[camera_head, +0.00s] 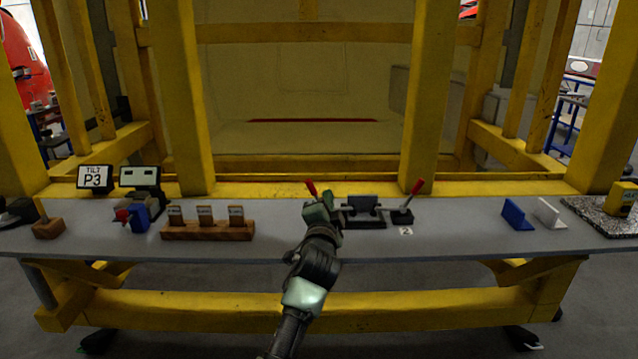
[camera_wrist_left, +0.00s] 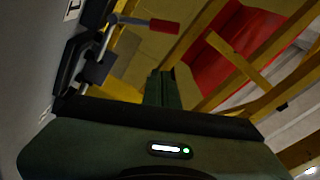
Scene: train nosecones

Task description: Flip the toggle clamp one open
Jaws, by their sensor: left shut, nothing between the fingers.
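Two toggle clamps with red handles flank a black fixture (camera_head: 364,207) on the grey bench. The right clamp (camera_head: 402,214) has its handle raised, tilted right, by a card marked 2. The left clamp shows only its raised red handle (camera_head: 311,187); my left gripper (camera_head: 322,206) hides its base and its number card. This gripper is shut and empty, right at that handle; I cannot tell whether they touch. In the left wrist view, the shut fingers (camera_wrist_left: 165,88) are beyond the green gripper body, and a clamp's red handle (camera_wrist_left: 163,26) shows above them. My right gripper is out of view.
A wooden block with several slots (camera_head: 207,228), a blue vise (camera_head: 138,217) and a P3 sign (camera_head: 95,178) stand to the left. Blue (camera_head: 515,215) and white (camera_head: 549,213) brackets stand right. Yellow posts rise behind the bench. The bench between the right clamp and brackets is clear.

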